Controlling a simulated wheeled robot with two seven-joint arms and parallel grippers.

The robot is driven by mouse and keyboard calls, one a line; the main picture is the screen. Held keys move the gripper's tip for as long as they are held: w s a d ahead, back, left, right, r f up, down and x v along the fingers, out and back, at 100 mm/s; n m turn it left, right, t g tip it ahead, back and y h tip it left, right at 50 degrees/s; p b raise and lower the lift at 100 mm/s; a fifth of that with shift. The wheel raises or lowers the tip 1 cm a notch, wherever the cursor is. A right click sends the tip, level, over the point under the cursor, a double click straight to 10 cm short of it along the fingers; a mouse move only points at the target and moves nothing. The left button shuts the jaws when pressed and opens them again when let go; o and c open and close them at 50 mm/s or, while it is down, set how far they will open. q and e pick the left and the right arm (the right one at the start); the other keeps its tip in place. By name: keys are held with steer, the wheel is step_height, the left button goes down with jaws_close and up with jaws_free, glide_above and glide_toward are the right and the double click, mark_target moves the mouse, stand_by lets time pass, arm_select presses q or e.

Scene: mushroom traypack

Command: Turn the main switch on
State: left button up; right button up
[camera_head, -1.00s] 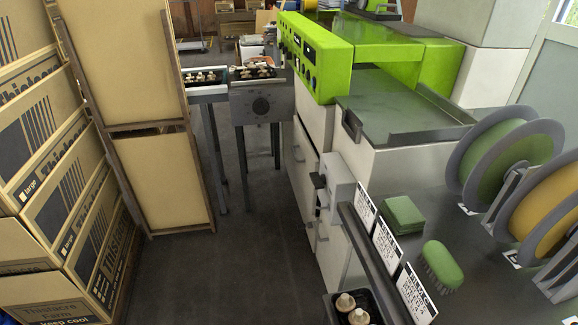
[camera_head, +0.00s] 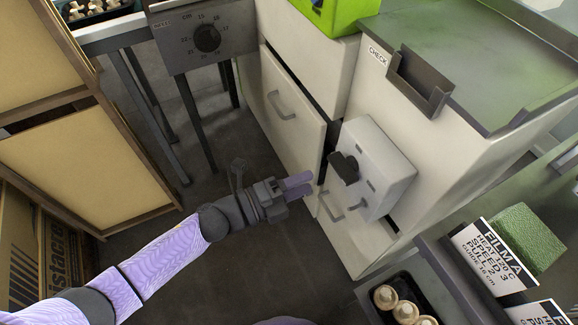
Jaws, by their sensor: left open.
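The main switch is most likely the light grey box (camera_head: 376,170) on the side of the white machine cabinet. It has a black rotary handle (camera_head: 344,168) on its front face and a small grey lever below it. My left gripper (camera_head: 299,185) reaches in from the lower left and is just left of the black handle, apart from it as far as I can tell. Its purple fingers point right toward the box. The gripper is open and holds nothing. My right gripper is not in view.
The white cabinet doors (camera_head: 285,112) stand behind the gripper. A grey panel with a dial (camera_head: 206,38) is at the upper left. A dark tray of mushrooms (camera_head: 385,280) and label cards (camera_head: 488,252) lie at the lower right. Brown boards (camera_head: 90,170) stand at the left.

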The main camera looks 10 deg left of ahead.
mark_target(336, 171)
arm_select(q)
steer(key=b+x, duration=0.1)
steer(key=x, duration=0.6)
steer(key=shift+d+b, duration=0.25)
steer(key=shift+b, duration=0.1)
jaws_close()
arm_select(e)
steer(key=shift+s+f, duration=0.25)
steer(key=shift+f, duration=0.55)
